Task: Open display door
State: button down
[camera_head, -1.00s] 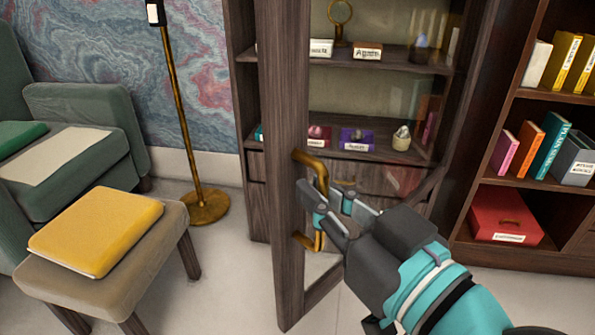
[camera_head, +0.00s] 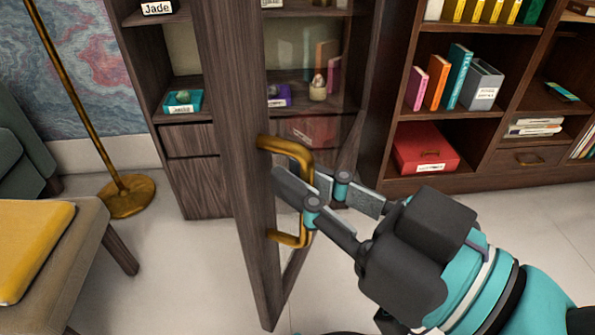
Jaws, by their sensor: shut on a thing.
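The display door (camera_head: 236,130) is a dark wood frame with a glass pane, standing partly open and swung out from the cabinet. Its brass handle (camera_head: 306,160) is a tall loop on the door's front edge. My gripper (camera_head: 297,186) is at the handle, with one finger on each side of the handle's vertical bar, shut on it. The display cabinet (camera_head: 202,186) behind the door shows shelves with small labelled items, partly seen through the glass. The door hides part of the cabinet's inside.
A brass floor lamp (camera_head: 127,196) stands left of the cabinet. A stool (camera_head: 92,228) with a yellow cushion (camera_head: 30,245) is at the lower left. A bookcase (camera_head: 478,130) with books and a red box (camera_head: 424,148) stands at the right. The floor in front is clear.

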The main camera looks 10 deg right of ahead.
aim_at(262, 64)
jog(key=shift+a+f, duration=0.1)
jog(key=shift+f, duration=0.55)
jog(key=c, duration=1.2)
grip_release()
jog(key=shift+r, duration=0.15)
jog(key=shift+r, duration=0.15)
notch_tip(262, 64, up, 10)
jog(key=shift+f, duration=0.15)
